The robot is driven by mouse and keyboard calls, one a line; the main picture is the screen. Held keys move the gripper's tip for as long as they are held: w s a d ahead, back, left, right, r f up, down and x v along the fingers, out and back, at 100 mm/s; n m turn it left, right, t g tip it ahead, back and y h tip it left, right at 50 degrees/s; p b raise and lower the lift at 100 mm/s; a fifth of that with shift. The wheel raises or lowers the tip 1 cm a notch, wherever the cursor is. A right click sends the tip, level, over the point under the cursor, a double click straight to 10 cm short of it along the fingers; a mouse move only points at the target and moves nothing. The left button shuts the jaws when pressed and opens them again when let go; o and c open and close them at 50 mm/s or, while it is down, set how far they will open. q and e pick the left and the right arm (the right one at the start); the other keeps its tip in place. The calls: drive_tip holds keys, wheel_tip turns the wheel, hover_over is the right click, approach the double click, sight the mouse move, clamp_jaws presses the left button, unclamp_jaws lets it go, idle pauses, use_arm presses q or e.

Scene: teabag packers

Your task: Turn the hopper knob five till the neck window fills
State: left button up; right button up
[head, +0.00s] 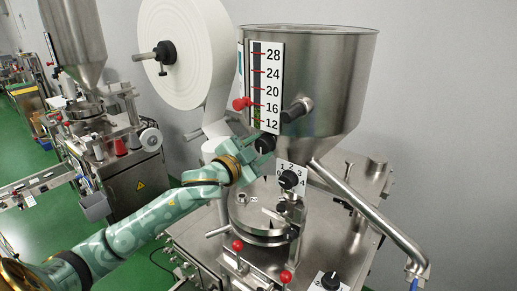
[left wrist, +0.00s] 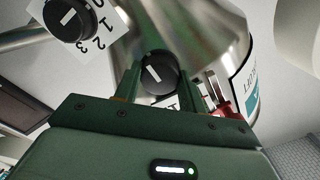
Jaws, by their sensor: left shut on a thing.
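The steel hopper (head: 345,75) stands above the filling machine, with its cone narrowing downward. A black knob (head: 264,143) sits in front of the cone, at the tips of my left gripper (head: 256,148). In the left wrist view this knob (left wrist: 158,73) shows a white pointer line and lies between the two fingers (left wrist: 160,92), which are shut on it. The label under it is mostly hidden. A level scale (head: 266,85) marked 12 to 28 is on the hopper, with a dark strip, greenish near its bottom. I cannot make out a separate neck window. My right gripper is out of view.
A dial knob (head: 289,179) marked 0 to 4 sits just below the gripper. A round steel lid (head: 265,225) and red-topped levers (head: 286,276) lie below. A paper roll (head: 188,45) stands behind.

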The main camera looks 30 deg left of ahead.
use_arm(q)
drive_tip(key=o, duration=1)
drive_tip(key=shift+c, duration=0.2)
drive_tip(key=shift+s+f, duration=0.15)
drive_tip(key=shift+s, duration=0.35)
drive_tip(key=s+a, duration=0.1)
drive_tip(key=s, duration=1.4)
drive_tip(key=shift+s+a, duration=0.15)
drive_tip(key=shift+r, duration=0.2)
